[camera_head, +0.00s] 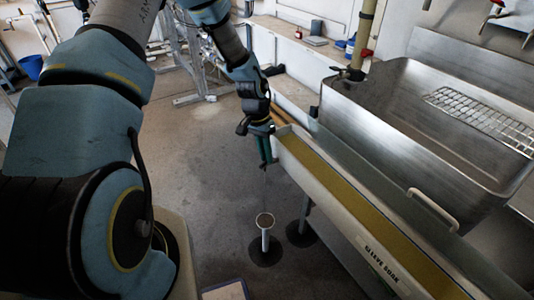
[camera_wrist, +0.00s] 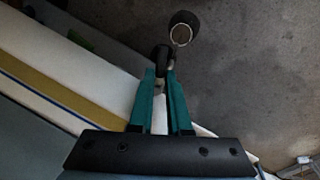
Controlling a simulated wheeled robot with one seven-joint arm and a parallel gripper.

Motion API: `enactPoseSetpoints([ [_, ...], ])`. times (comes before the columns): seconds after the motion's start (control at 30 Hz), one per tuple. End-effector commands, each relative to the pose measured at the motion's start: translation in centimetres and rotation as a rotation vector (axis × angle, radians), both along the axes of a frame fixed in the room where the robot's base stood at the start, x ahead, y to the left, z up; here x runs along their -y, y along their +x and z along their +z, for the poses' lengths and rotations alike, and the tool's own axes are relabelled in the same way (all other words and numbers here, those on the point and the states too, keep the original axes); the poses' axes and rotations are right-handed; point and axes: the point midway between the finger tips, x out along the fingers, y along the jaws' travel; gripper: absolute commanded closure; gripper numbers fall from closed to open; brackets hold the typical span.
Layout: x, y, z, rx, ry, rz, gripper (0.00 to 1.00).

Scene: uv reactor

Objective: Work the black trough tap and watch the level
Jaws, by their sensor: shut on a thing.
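The long white trough (camera_head: 340,205) runs from the middle toward the lower right, with a yellow-brown strip (camera_head: 380,218) along its inside. I cannot tell the exact level. My gripper (camera_head: 266,160) is at the trough's far end. In the wrist view its green fingers (camera_wrist: 161,74) are shut on the black tap (camera_wrist: 162,56), partly hidden between the tips. The tap is hidden by the fingers in the head view. A faint thin line drops below the fingers; I cannot tell whether it is liquid.
A white standpipe (camera_head: 265,232) with a round top stands on a dark floor disc below the gripper. It shows in the wrist view (camera_wrist: 181,34). A steel sink (camera_head: 400,120) with a wire rack (camera_head: 480,112) stands right. A blue bucket (camera_head: 30,67) is far left. Middle floor is clear.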

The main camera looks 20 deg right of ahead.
Motion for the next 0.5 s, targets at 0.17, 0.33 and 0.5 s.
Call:
enactPoseSetpoints([
  [0.17,-0.03,0.31,0.10,0.001,-0.001,-0.113,1.00],
  [0.33,-0.03,0.48,0.10,0.002,-0.001,-0.188,1.00],
  [0.5,-0.05,0.54,0.09,0.002,-0.001,-0.229,1.00],
])
